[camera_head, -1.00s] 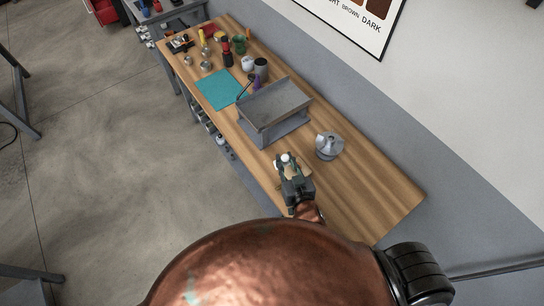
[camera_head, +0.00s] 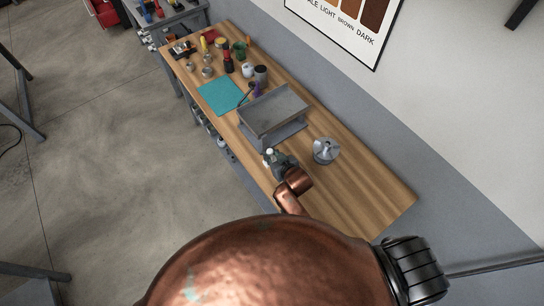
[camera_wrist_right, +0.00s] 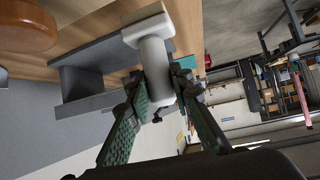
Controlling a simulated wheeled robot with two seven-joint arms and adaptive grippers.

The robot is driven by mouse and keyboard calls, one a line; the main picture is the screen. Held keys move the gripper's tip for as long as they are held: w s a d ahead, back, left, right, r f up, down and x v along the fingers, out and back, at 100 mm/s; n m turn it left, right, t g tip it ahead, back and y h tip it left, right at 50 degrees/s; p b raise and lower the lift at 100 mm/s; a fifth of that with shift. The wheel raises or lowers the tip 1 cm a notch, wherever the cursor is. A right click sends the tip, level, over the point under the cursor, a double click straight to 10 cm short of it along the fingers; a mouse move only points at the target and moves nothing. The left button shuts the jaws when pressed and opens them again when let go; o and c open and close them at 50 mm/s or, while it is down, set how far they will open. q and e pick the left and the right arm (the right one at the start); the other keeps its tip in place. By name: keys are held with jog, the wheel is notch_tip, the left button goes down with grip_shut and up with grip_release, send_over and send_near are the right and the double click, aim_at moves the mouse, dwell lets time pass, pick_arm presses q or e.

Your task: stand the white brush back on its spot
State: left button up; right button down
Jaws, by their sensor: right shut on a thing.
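The white brush (camera_wrist_right: 155,63) is held between the green-padded fingers of my right gripper (camera_wrist_right: 158,100) in the right wrist view. Its wider white end points to the top of that picture. In the head view my right gripper (camera_head: 270,157) is above the front edge of the wooden bench (camera_head: 350,195), just in front of the grey metal stand (camera_head: 272,112). Only a small white tip of the brush shows there. I cannot make out a marked spot for the brush. My left gripper is not in view.
A silver cone-shaped vessel (camera_head: 326,150) stands right of the grey stand. A teal mat (camera_head: 220,94) lies left of the stand, with a red-and-black bottle (camera_head: 228,62), a dark canister (camera_head: 261,73) and several small items behind it. The bench's right end is clear.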

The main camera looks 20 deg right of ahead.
aim_at(272, 157)
jog(key=shift+w+d+f, duration=0.25)
jog(key=shift+w+f, duration=0.15)
jog(key=shift+f, duration=0.15)
jog(key=shift+w+d+f, duration=0.2)
jog(key=shift+w+f, duration=0.2)
jog(key=shift+f, duration=0.1)
notch_tip(272, 157, down, 3)
jog(key=shift+w+d+f, duration=0.1)
jog(key=shift+w+f, duration=0.05)
jog(key=shift+f, duration=0.05)
jog(key=c, duration=1.7)
grip_release()
jog(key=shift+f, duration=0.1)
jog(key=v, duration=1.2)
